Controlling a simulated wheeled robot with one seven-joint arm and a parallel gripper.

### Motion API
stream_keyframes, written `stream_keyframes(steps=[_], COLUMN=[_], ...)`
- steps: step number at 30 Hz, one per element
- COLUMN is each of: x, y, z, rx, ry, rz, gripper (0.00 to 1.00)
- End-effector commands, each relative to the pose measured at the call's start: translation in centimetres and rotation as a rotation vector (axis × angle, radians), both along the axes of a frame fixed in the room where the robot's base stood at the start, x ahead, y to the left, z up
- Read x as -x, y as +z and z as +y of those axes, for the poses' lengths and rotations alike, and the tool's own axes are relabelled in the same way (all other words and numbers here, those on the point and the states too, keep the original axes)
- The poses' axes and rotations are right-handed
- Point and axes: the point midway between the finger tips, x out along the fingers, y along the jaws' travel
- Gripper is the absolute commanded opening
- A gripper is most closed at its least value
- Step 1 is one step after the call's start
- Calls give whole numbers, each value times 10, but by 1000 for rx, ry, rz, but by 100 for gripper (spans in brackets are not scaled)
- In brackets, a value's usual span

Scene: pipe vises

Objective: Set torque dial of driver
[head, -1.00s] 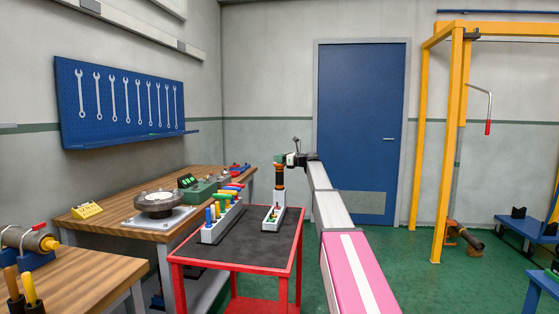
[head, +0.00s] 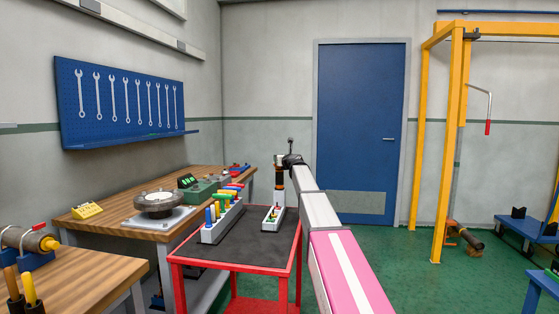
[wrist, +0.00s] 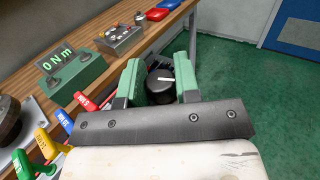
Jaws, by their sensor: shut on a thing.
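The driver (head: 280,186) stands upright in a small white holder (head: 267,224) on the red cart; its body is dark with an orange band. On its top is a black round dial (wrist: 168,88) with a white pointer line, pointing right in the wrist view. My gripper (wrist: 160,77) has green fingers on either side of the dial and is shut on it. In the head view my gripper (head: 287,160) is at the driver's top, and its fingers are mostly hidden by my wrist. The lower dial is hidden behind the gripper's front plate.
A white rack (head: 222,221) with several coloured handles stands on the red cart (head: 236,271), left of the driver. On the wooden bench, a green box (wrist: 75,74) displays "0 Nm". The blue door (head: 361,120) is behind; green floor lies open to the right.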

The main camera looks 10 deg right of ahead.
Motion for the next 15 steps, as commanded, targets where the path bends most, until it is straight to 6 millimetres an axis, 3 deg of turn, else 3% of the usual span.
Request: stream_keyframes(steps=[15], x=[0], y=[0], z=[0], rx=[2], ry=[-157], rz=[-1], gripper=[6])
